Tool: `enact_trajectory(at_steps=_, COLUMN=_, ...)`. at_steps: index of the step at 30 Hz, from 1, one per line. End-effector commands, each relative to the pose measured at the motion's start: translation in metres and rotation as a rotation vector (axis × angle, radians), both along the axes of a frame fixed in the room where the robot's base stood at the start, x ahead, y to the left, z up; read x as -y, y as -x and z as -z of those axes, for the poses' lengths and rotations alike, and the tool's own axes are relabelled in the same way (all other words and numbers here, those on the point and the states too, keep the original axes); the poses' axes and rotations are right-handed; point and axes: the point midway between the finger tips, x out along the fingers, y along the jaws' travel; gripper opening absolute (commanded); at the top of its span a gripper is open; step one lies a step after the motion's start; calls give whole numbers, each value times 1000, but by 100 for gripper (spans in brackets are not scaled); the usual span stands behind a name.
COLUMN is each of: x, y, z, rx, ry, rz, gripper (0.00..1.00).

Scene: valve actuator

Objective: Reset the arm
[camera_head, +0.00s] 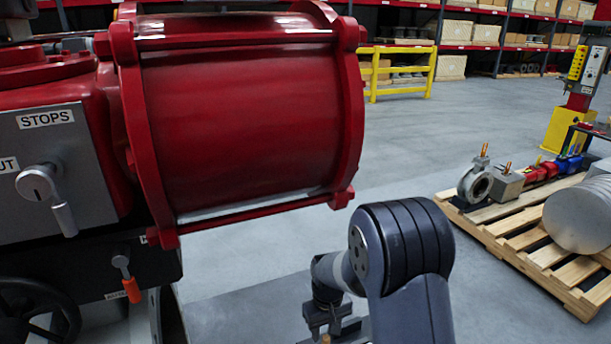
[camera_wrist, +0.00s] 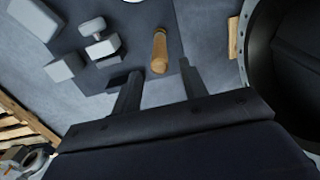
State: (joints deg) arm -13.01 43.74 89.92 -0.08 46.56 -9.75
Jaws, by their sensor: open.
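My gripper (camera_head: 328,327) is low in the middle of the head view, at the end of my dark grey arm. In the wrist view my gripper (camera_wrist: 158,90) shows two dark fingers spread apart, with nothing held between them. The red valve actuator (camera_head: 240,110) fills the left of the head view, above and left of my gripper. Its grey panel (camera_head: 95,150) is marked STOPS and carries a grey lever (camera_head: 45,195). An orange-tipped lever (camera_head: 127,278) and a black handwheel (camera_head: 40,312) sit below.
A pallet (camera_head: 530,235) with valve parts stands at right. A yellow rail (camera_head: 403,70) is at the back.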

Motion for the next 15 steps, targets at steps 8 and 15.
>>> enact_trajectory(at_steps=8, x=0, y=1, z=50, rx=-1, ry=0, rz=0, gripper=41)
enact_trajectory(at_steps=15, x=0, y=-1, z=-2, rx=6, ry=-1, rz=0, gripper=41)
